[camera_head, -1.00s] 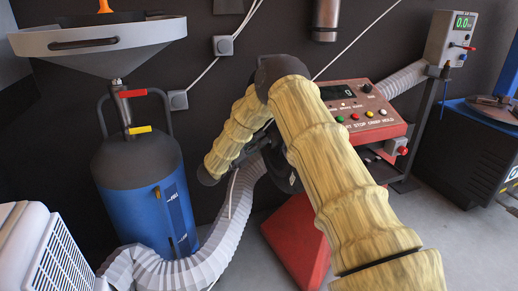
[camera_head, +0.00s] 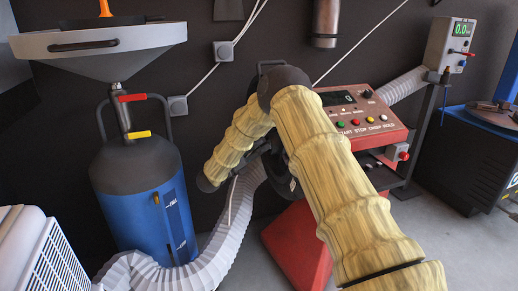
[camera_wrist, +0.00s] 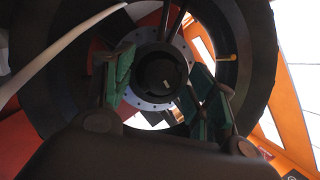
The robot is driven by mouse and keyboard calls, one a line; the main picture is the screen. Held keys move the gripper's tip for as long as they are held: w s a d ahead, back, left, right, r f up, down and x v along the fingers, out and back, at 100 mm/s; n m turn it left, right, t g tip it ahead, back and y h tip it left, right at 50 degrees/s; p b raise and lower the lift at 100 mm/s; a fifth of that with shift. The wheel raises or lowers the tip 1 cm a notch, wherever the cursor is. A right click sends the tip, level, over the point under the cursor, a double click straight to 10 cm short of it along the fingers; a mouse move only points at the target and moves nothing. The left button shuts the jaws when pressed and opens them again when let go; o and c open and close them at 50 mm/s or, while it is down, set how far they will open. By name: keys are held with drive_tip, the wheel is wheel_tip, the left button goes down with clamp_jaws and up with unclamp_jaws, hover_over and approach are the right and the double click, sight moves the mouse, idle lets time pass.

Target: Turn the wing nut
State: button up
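In the wrist view, a dark round hub piece (camera_wrist: 160,70) sits at the centre of a grey flange with a ring of holes (camera_wrist: 187,62). It is probably the wing nut, but its wings cannot be made out. A large dark ring, seemingly a tyre (camera_wrist: 262,60), surrounds it. My gripper (camera_wrist: 163,74) is open, with green-padded fingers to the left and right of the hub piece. Nothing is visibly held, and I cannot tell whether a finger touches it. In the head view, my own arm hides the gripper and most of the wheel.
A red console with buttons (camera_head: 395,133) stands behind my arm. A blue tank (camera_head: 150,222) with a wide grey funnel (camera_head: 100,42) stands at left, beside a grey corrugated hose (camera_head: 225,245). A white louvred unit (camera_head: 35,255) is at lower left. A pale cable (camera_wrist: 65,45) crosses the wrist view.

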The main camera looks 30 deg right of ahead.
drive_tip(key=v, duration=0.7)
drive_tip(key=shift+a, duration=0.2)
idle(0.6)
